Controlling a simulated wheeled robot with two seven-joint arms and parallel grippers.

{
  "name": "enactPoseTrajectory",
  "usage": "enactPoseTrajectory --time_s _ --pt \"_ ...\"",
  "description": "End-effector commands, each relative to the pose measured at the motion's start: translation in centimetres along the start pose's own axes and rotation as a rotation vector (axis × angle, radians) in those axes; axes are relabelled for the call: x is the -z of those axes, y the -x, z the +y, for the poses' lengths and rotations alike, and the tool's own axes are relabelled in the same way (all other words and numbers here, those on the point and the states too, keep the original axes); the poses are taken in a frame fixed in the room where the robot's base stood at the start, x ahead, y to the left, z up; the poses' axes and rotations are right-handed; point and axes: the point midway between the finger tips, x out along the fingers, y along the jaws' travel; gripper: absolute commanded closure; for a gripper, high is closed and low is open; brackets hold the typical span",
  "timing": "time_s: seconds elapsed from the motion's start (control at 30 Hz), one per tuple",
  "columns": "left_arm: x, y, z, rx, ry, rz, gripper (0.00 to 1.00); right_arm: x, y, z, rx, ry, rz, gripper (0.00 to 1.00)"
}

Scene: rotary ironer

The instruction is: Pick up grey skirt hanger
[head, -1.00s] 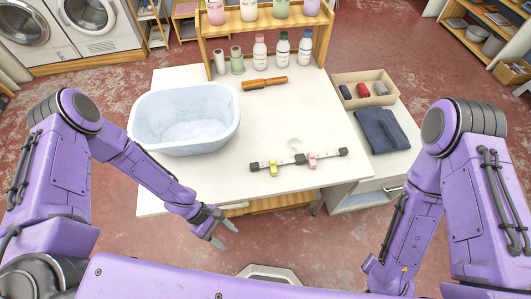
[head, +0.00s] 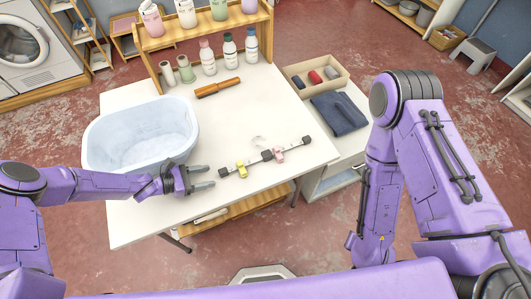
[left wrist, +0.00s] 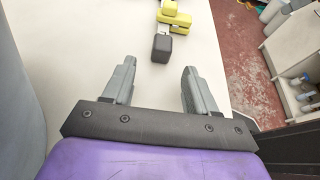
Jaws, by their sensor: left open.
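The grey skirt hanger (head: 254,162) lies flat on the white table. It has a light grey bar, dark end pads, a yellow clip, a pink clip and a pale hook on its far side. My left gripper (head: 213,177) is open and empty just left of the hanger's near-left end, apart from it. In the left wrist view my gripper's two fingers (left wrist: 153,85) stand apart, and the hanger's dark end pad (left wrist: 162,46) lies beyond them, with the yellow clip behind it. My right gripper is not in view; only my right arm shows.
A pale blue basin (head: 140,135) stands on the table (head: 230,120) close behind my left gripper. A brown-handled tool (head: 217,88) and several bottles lie or stand farther back. A tray (head: 314,77) and folded dark cloth (head: 339,113) are at the right. The table around the hanger is clear.

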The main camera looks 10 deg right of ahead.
Motion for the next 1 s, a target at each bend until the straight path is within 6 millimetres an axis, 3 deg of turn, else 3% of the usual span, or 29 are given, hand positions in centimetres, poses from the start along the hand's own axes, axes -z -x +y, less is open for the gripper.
enactPoseTrajectory --time_s 0.23,0.5,0.53,0.7,1.0 --pt "-1.6 -4.3 -0.1 0.003 -0.003 0.001 0.43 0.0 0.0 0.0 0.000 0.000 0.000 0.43" --pt "-1.5 -4.8 0.0 0.000 -0.003 0.001 0.43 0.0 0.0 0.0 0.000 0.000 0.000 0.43" --pt "-1.5 -4.8 0.0 0.000 -0.003 0.001 0.49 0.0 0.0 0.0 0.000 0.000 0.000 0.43" --pt "-1.5 -4.8 0.0 0.001 -0.003 0.000 1.00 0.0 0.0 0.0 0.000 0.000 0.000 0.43" --pt "-1.6 -4.8 0.0 0.001 -0.002 0.000 1.00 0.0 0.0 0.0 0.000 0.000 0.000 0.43"
